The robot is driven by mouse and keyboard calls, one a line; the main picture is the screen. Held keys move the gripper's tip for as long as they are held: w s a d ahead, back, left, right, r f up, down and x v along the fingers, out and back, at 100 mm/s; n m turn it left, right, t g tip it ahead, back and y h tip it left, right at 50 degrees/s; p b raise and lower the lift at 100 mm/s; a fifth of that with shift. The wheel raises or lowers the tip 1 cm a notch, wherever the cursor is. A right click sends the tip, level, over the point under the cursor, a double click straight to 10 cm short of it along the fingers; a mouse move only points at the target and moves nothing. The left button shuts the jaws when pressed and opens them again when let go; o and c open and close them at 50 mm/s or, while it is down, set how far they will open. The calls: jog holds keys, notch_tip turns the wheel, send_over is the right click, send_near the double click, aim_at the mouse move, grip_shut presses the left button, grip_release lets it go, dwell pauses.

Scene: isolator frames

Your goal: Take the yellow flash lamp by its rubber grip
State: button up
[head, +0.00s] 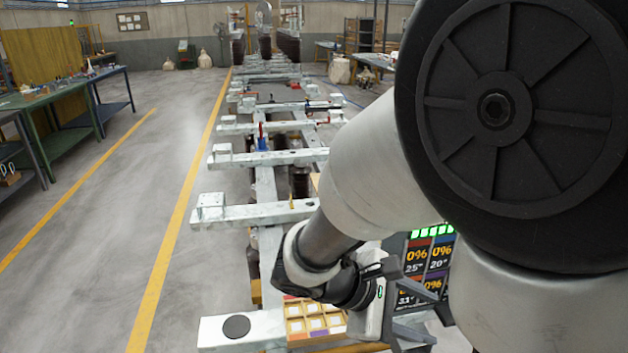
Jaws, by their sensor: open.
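My gripper (420,312) is at the lower centre-right, at the end of my arm. Its grey fingers point right and stand apart, in front of a dark panel, and I see nothing held between them. I cannot make out the yellow flash lamp or its rubber grip in this view; my arm covers much of the right side.
A dark panel (440,262) with coloured percentage tiles stands behind my gripper. A compartmented wooden tray (300,328) lies below it. A long grey metal frame (262,215) runs away from me, with a red and blue item (262,138) on it. Benches stand left; the left floor is clear.

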jog(key=w+a+f+n+t+b, duration=0.5)
jog(key=w+a+f+n+t, duration=0.8)
jog(key=n, duration=0.3)
jog(key=b+x, duration=0.1)
jog(key=x, duration=1.5)
jog(key=shift+r, duration=0.5)
jog(key=shift+a, duration=0.1)
grip_shut()
jog(key=shift+r, duration=0.15)
